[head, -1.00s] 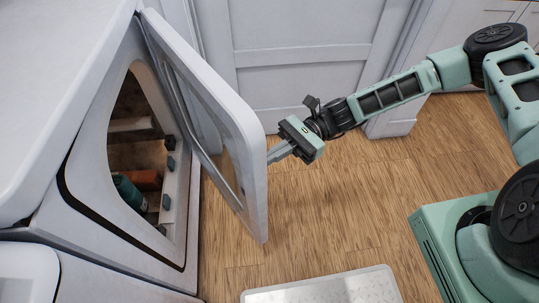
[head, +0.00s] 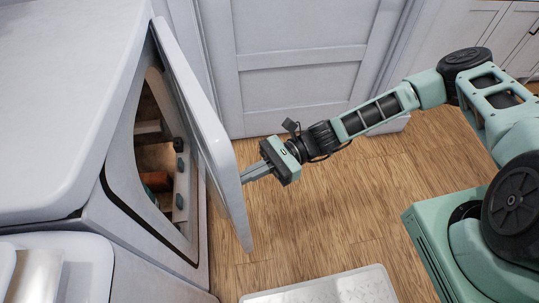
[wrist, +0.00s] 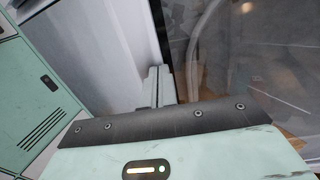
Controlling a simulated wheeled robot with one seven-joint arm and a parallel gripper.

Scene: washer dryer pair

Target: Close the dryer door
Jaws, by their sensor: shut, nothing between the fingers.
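The dryer door (head: 205,130) is a white panel hinged at the far side of the white dryer (head: 75,90). It stands partly open, with a gap to the dark opening (head: 152,165). My gripper (head: 243,179) is shut and empty, with its fingertips at the outer face of the door near its free edge; they appear to touch it. In the wrist view the shut fingers (wrist: 160,84) stand before a pale surface, with a dark glassy area to the right.
Items including an orange one (head: 157,181) lie inside the drum. White cabinets (head: 295,70) stand behind. A pale mat (head: 325,287) lies on the wood floor (head: 310,220), which is clear around my arm. Another white appliance (head: 80,265) is at lower left.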

